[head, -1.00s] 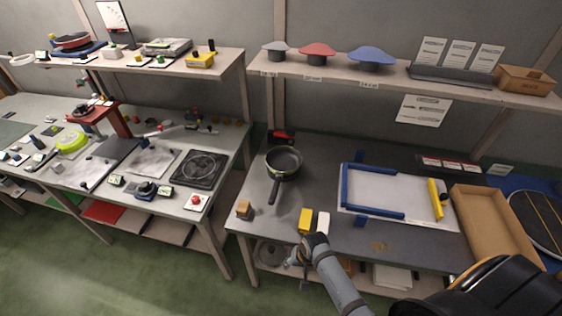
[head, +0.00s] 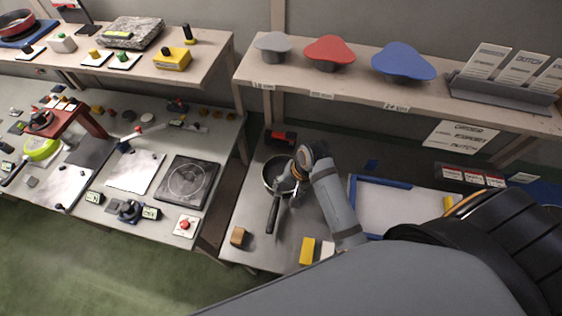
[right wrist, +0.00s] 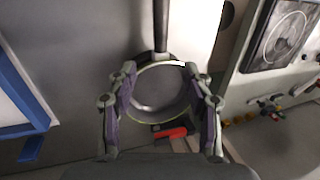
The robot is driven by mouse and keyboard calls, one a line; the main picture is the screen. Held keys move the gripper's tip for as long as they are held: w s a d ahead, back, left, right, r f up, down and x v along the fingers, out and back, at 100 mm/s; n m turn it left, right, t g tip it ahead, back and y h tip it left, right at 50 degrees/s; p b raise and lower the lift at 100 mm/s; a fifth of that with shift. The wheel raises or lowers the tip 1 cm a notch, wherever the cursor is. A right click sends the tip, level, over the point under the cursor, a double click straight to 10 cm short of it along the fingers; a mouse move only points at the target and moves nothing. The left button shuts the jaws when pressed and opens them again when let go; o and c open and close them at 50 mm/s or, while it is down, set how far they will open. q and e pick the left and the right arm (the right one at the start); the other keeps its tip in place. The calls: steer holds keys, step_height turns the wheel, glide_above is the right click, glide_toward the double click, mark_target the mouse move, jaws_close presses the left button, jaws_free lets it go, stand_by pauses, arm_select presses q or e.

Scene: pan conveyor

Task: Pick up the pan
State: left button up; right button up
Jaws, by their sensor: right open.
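The dark pan (head: 271,172) sits on the grey table, its handle pointing toward the front edge. My right gripper (head: 284,190) is over the pan and hides part of its bowl. In the right wrist view the pan (right wrist: 160,92) lies beyond the fingers of my open right gripper (right wrist: 160,70), with the handle running up the picture between them. I cannot tell whether the fingers touch the pan. My left gripper is not in view.
A wooden block (head: 238,236) and a yellow block (head: 307,250) lie near the table's front edge. A red-and-black item (head: 281,137) is behind the pan. A blue-edged tray (head: 352,205) lies to the right. A shelf (head: 300,88) with coloured lids hangs above.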

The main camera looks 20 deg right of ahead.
mark_target(278, 199)
steer(key=p+x, duration=0.2)
steer(key=x, duration=0.4)
steer(key=shift+w+a+f, duration=0.1)
steer(key=shift+w+f, duration=0.15)
steer(key=x, duration=0.3)
steer(key=shift+f+p, duration=0.1)
steer(key=shift+p, duration=0.25)
steer(key=shift+f, duration=0.2)
steer(key=c, duration=1)
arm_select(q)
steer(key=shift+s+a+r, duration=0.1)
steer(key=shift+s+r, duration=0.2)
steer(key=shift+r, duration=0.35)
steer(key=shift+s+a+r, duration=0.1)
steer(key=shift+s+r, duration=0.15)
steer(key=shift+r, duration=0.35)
arm_select(e)
jaws_close()
steer(key=shift+r, duration=0.1)
